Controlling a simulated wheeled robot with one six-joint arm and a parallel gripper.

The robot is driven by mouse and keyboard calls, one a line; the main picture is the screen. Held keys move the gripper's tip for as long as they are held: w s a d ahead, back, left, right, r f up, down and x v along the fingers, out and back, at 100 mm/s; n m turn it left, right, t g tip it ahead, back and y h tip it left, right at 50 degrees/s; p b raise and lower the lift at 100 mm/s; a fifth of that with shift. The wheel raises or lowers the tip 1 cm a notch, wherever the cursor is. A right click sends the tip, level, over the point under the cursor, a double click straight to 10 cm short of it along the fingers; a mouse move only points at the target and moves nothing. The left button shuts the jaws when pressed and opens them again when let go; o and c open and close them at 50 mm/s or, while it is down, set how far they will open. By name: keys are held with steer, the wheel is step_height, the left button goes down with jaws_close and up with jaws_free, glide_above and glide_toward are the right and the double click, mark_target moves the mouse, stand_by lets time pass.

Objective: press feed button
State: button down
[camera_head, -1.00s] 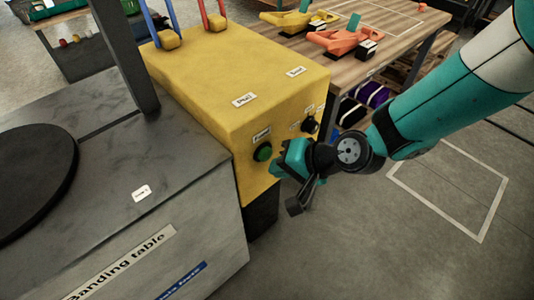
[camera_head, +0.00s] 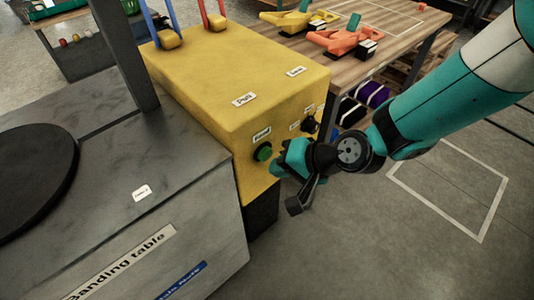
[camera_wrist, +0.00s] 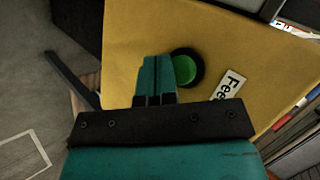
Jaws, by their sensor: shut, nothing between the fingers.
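The green feed button (camera_head: 263,152) sits in a dark ring on the front face of the yellow machine (camera_head: 215,110), below a white label. In the wrist view the green button (camera_wrist: 185,69) shows just right of my fingertips, beside a label reading "Fee…" (camera_wrist: 231,83). My gripper (camera_head: 283,155) is shut and empty, close to the button at its right. In the wrist view its closed fingers (camera_wrist: 156,68) point at the yellow face (camera_wrist: 130,35). I cannot tell whether the tips touch the face.
The grey banding table (camera_head: 120,170) stands at the left. More controls (camera_head: 309,124) are on the yellow face, right of the button. A wooden table (camera_head: 345,35) with orange and yellow tools stands behind. The floor at front right is clear.

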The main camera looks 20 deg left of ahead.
steer(key=shift+a, duration=0.15)
stand_by(0.7)
steer(key=shift+w+a, duration=0.15)
steer(key=shift+a, duration=0.1)
steer(key=shift+w+a, duration=0.2)
steer(key=shift+a, duration=0.3)
stand_by(0.6)
steer(key=shift+d, duration=0.15)
stand_by(0.3)
steer(key=shift+s+d, duration=0.35)
steer(key=shift+d, duration=0.4)
steer(key=shift+d, duration=0.1)
steer(key=d, duration=0.1)
steer(key=s+d, duration=0.1)
steer(key=d, duration=0.1)
steer(key=s+d, duration=0.1)
steer(key=shift+d, duration=0.25)
steer(key=shift+r, duration=0.15)
stand_by(0.4)
